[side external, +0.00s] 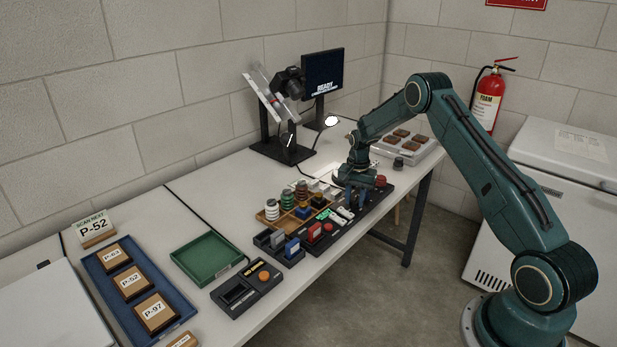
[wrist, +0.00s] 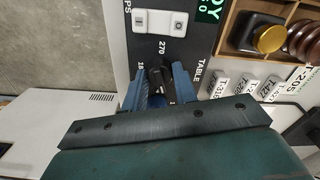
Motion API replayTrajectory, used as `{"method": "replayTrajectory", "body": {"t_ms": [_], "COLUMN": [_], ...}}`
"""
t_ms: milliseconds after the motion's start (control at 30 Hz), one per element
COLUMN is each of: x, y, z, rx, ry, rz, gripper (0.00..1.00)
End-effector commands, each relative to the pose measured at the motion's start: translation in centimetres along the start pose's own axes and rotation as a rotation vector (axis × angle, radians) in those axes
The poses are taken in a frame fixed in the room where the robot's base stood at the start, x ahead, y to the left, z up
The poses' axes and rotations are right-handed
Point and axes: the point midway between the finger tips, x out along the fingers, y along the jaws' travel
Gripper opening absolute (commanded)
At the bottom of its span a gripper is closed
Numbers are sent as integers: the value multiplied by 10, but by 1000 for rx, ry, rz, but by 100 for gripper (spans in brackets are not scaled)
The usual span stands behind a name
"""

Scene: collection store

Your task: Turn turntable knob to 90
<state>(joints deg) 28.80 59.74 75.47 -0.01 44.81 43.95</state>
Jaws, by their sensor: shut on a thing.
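The turntable knob (wrist: 155,77) is small and black, on the dark control panel (wrist: 178,50) beside the lettering TABLE. The mark 270 reads above it in the wrist view, and a partly covered mark starting with 18 is to its left. My gripper (wrist: 157,88) is shut on the knob, one blue finger on each side. The fingers and gripper body cover the lower part of the dial, and I cannot tell which mark the knob points at. In the side external view my gripper (side external: 356,197) is down at the panel's far end, and the knob is hidden.
A white rocker switch (wrist: 160,22) and a green display (wrist: 210,10) sit near the knob. A red button (side external: 381,180) is close to my gripper. A monitor (side external: 322,72) reads READY.

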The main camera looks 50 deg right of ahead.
Motion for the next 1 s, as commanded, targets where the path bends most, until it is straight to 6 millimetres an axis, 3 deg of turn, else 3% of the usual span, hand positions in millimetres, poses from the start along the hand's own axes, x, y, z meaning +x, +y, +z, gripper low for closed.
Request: {"method": "replayTrajectory", "body": {"t_ms": [400,1000], "x": [-1,-1], "y": [0,0], "z": [0,-1], "rx": [284,342], "ry": [1,1], "rz": [-1,-1], "gripper": [6,6]}}
